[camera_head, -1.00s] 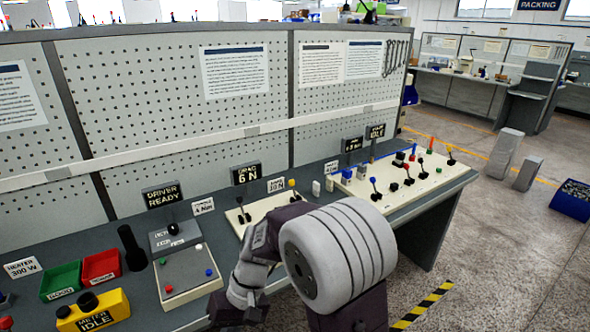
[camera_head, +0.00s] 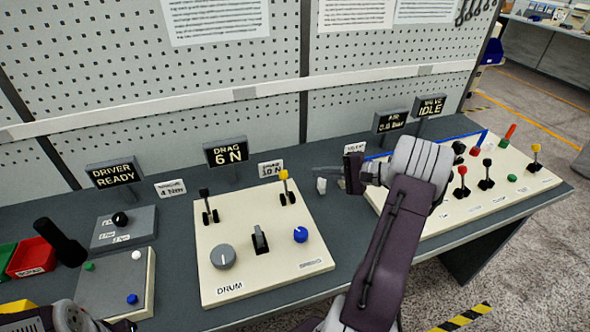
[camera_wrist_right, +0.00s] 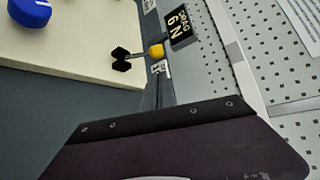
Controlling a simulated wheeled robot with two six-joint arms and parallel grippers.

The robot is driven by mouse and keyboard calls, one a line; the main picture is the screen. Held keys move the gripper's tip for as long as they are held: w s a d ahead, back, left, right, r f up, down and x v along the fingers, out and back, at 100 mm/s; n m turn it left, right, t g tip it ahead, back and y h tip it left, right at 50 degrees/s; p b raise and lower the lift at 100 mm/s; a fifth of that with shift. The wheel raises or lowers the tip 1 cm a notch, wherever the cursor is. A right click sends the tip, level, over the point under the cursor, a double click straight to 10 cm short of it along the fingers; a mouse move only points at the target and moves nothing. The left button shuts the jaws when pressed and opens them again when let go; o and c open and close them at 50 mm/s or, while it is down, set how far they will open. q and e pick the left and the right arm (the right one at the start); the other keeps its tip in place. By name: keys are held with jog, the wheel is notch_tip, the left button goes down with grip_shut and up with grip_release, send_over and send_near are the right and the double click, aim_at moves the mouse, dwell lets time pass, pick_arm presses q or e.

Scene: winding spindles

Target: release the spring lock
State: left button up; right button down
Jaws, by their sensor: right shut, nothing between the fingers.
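The cream DRUM panel (camera_head: 220,285) carries a lever with a yellow knob (camera_head: 284,174), a black-knobbed lever (camera_head: 205,193), a black rocker-like handle (camera_head: 260,240), a grey dial (camera_head: 223,256) and a blue knob (camera_head: 300,234). I cannot read which part is named the spring lock. My right gripper (camera_head: 318,169) is shut and empty, pointing left, a little right of the yellow-knobbed lever and apart from it. The right wrist view shows the yellow knob (camera_wrist_right: 156,51) and its black base (camera_wrist_right: 121,60) beyond the gripper's dark edge. Only part of my left arm shows at bottom left.
A DRAG 6 N display (camera_head: 228,153) stands behind the panel. A small white block (camera_head: 321,186) lies right of it. A second cream panel (camera_head: 520,172) with several levers is to the right. A black cylinder (camera_head: 60,242) and a grey control box (camera_head: 125,228) are to the left.

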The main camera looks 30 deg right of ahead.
aim_at(283, 175)
jog(key=p+x, duration=0.1)
jog(key=x, duration=0.9)
jog(key=shift+w+d+f, duration=0.1)
dwell(0.3)
